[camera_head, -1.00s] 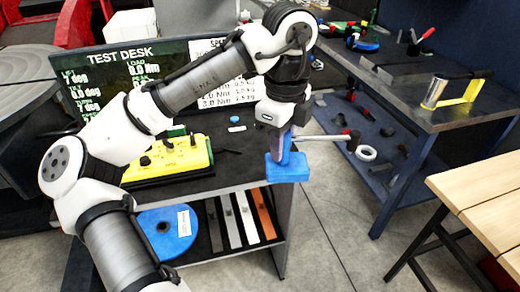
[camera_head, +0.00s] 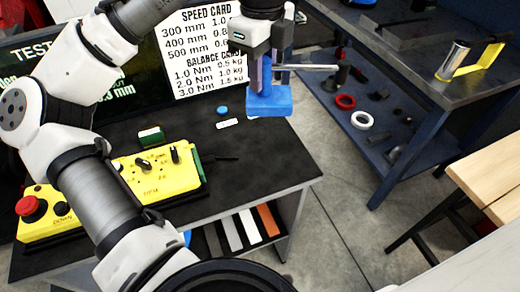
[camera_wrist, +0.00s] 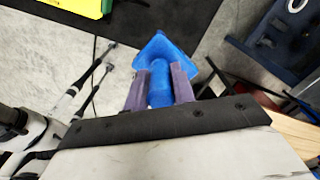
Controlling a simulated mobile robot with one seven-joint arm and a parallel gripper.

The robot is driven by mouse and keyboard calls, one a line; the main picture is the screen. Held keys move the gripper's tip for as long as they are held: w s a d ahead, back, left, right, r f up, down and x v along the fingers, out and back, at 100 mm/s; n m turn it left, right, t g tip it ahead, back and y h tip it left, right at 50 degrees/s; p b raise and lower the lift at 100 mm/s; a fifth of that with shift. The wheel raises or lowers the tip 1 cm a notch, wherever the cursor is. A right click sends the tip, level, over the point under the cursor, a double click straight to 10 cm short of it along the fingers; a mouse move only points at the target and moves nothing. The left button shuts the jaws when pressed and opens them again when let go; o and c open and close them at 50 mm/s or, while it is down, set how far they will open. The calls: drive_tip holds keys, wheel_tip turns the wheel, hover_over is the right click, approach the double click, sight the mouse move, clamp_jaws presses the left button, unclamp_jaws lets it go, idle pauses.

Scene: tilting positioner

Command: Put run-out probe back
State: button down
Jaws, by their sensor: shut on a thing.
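The run-out probe is a blue block-based piece (camera_head: 269,101) with an upright blue stem and a thin grey rod sticking out to the right. My gripper (camera_head: 263,78) is shut on its stem and holds it upright in the air, beside the right end of the dark test desk. In the wrist view my purple fingers (camera_wrist: 159,88) close on both sides of the blue stem, with the blue base (camera_wrist: 168,50) beyond them. The rod's tip is near a dark and red item on the shelf behind in the head view.
The dark desk (camera_head: 240,172) carries a yellow control box (camera_head: 150,178) with a red button, a blue cap and a white label; its right part is bare. A blue workbench (camera_head: 420,85) with rings on its lower shelf stands right. A wooden table (camera_head: 492,170) is at the right edge.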

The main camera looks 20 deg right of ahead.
sight(262, 105)
wheel_tip(262, 105, down, 20)
drive_tip(key=shift+s+r+p, duration=0.1)
drive_tip(key=shift+r+p, duration=0.1)
drive_tip(key=shift+p, duration=0.65)
drive_tip(key=shift+f, duration=0.1)
drive_tip(key=c, duration=1.6)
unclamp_jaws()
drive_tip(key=shift+f, duration=0.15)
drive_tip(key=o, duration=0.4)
drive_tip(key=shift+o, duration=0.2)
wheel_tip(262, 105, up, 12)
drive_tip(key=shift+r+b, duration=0.25)
drive_tip(key=shift+b, duration=0.3)
